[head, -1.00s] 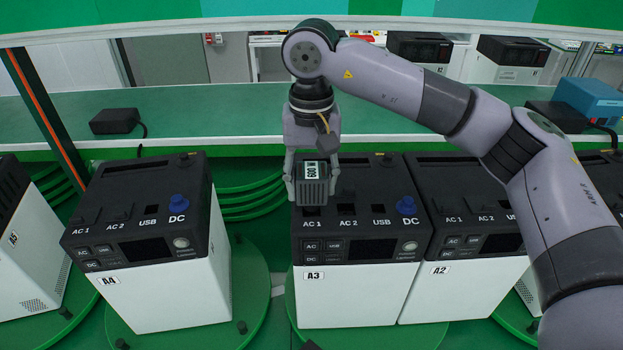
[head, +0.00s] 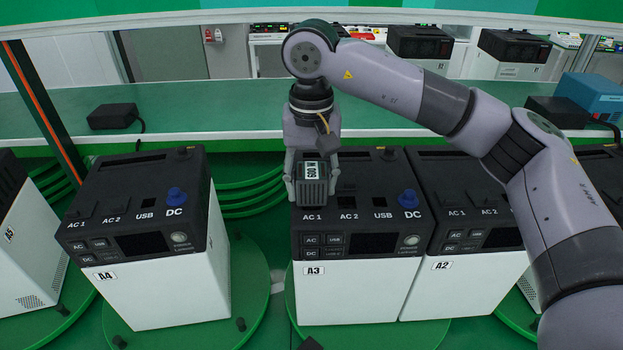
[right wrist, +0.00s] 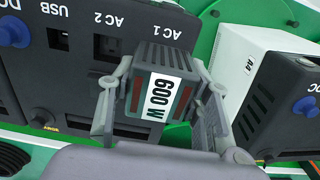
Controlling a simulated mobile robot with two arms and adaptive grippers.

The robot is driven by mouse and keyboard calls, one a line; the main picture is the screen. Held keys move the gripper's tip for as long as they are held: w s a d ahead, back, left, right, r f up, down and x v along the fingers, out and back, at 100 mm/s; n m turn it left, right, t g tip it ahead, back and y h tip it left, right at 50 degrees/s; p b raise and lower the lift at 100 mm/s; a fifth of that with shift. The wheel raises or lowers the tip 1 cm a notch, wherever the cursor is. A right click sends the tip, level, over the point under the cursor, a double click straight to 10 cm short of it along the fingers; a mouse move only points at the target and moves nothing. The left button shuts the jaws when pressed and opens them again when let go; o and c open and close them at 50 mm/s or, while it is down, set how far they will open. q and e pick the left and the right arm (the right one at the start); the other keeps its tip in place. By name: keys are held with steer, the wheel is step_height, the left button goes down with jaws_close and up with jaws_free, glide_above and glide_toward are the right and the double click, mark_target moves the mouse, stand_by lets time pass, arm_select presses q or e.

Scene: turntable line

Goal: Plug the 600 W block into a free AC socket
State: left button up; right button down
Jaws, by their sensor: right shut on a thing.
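The 600 W block (head: 314,184) is a small dark ribbed box with a white "600 W" label. My right gripper (head: 312,182) is shut on it, one finger on each side. The block is upright at the AC 1 position of power station A3 (head: 350,282) and hides that socket. I cannot tell how deep it sits. In the right wrist view the block (right wrist: 158,92) is between the fingers (right wrist: 163,105), beside the AC 1 lettering. The AC 2 socket (head: 347,202) of A3 is open and empty. My left gripper is out of view.
Station A4 (head: 165,285) stands to the left and A2 (head: 470,285) close to the right of A3. A blue knob (head: 408,199) marks A3's DC outlet. Behind is a green shelf (head: 215,120) with a black adapter (head: 113,116) and a blue box (head: 590,98).

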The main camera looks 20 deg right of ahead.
steer(key=shift+f+b, duration=0.35)
steer(key=shift+f, duration=0.05)
steer(key=c, duration=1)
jaws_free()
steer(key=shift+o, duration=1.2)
